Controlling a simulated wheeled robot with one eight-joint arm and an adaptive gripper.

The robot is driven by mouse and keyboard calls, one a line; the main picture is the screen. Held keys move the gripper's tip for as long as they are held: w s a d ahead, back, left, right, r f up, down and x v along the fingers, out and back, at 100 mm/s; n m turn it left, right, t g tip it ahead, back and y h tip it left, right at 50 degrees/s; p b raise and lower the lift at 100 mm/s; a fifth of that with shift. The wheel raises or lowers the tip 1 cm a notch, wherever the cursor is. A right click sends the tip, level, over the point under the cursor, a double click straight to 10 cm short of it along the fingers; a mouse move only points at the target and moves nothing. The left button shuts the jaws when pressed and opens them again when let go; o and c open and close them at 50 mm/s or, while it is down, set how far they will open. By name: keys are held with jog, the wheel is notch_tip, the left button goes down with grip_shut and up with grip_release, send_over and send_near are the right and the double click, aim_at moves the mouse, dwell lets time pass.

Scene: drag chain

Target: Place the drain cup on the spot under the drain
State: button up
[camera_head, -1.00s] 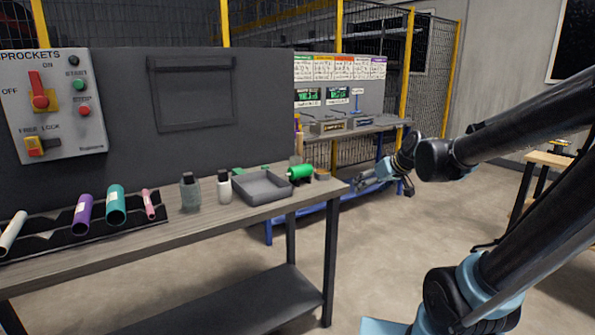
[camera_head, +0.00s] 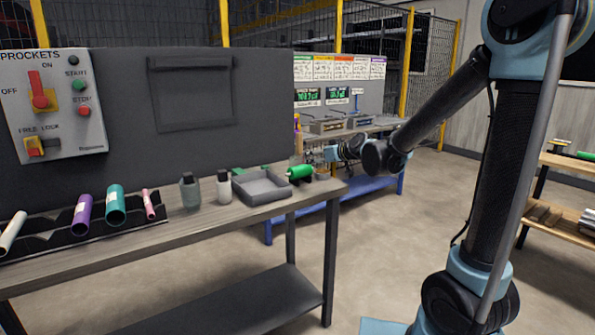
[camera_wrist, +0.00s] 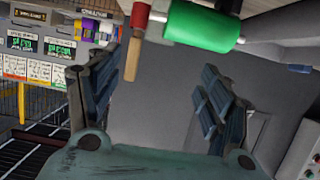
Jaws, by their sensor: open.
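My gripper (camera_head: 316,156) is at the far right end of the workbench, behind the green cylinder (camera_head: 299,172), small and partly blurred. In the wrist view my gripper (camera_wrist: 160,64) has its two dark fingers wide apart with nothing held between them. The green cylinder also shows at the top of the wrist view (camera_wrist: 203,22), beyond the fingertips. A red piece (camera_wrist: 140,15) and a tan stick-like part (camera_wrist: 132,58) show beside it. I cannot clearly make out the drain cup, the drain or the spot under it.
A grey tray (camera_head: 262,200) sits left of the green cylinder on the workbench (camera_head: 170,233). A white bottle (camera_head: 224,187) and a grey bottle (camera_head: 190,191) stand beside it. Several coloured tubes lie in a black rack (camera_head: 60,233). A dark panel (camera_head: 120,150) rises behind the bench.

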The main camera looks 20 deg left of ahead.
aim_at(298, 158)
jog(key=shift+x, duration=7.4)
jog(key=shift+w+d, duration=0.1)
jog(key=c, duration=1.2)
jog(key=shift+r, duration=0.1)
